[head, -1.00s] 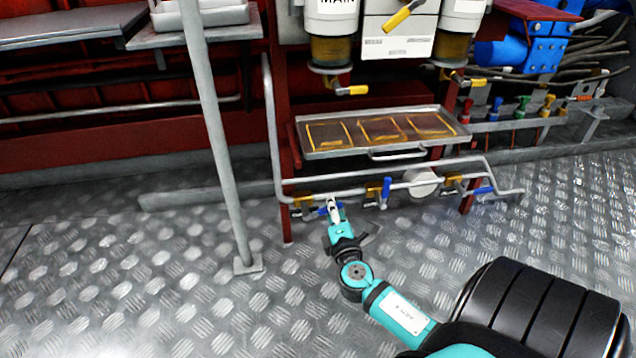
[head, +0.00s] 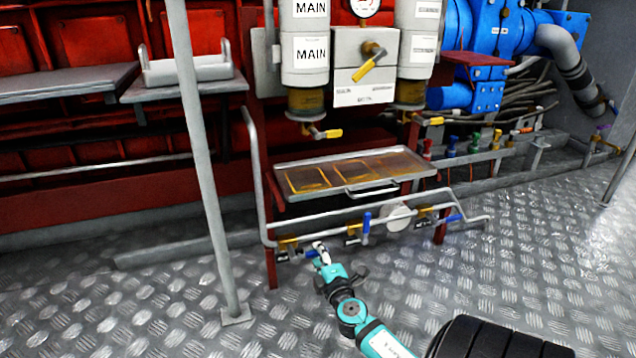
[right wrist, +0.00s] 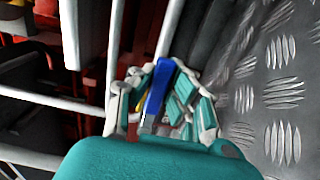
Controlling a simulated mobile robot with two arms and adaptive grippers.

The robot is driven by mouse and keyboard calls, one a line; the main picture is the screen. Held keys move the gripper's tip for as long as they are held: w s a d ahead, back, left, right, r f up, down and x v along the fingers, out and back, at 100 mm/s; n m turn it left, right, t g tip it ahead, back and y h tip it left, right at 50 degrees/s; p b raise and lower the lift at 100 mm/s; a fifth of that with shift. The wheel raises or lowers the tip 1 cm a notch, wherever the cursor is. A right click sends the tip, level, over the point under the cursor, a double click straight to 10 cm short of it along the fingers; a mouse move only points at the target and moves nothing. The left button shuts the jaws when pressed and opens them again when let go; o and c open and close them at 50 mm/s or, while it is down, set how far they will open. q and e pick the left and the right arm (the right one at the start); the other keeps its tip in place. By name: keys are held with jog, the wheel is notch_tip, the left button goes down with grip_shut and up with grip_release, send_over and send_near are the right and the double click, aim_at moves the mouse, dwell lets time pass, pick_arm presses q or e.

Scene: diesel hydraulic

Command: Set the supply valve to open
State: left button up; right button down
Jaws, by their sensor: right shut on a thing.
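Low valves with blue handles sit along a pipe under the filter housings. The left valve's blue handle (head: 311,254) is mostly hidden by my right gripper (head: 321,250) in the head view. In the right wrist view the blue handle (right wrist: 155,95) lies between the fingers of my right gripper (right wrist: 160,98), which is shut on it. The middle blue handle (head: 366,228) stands upright. The right blue handle (head: 449,218) lies nearly along the pipe. I cannot read which one is labelled supply. My left gripper is out of view.
A metal drip tray (head: 350,172) is above the valve pipe. A grey post (head: 205,170) stands on the left. Yellow-handled valves (head: 325,132) hang under the filters. The treadplate floor (head: 560,250) is clear at the right.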

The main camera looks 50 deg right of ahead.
jog(key=shift+f, duration=0.1)
jog(key=c, duration=1.2)
grip_release()
jog(key=shift+c, duration=0.2)
jog(key=shift+r, duration=0.2)
notch_tip(320, 180, up, 10)
jog(key=shift+f, duration=0.15)
jog(key=shift+c, duration=0.5)
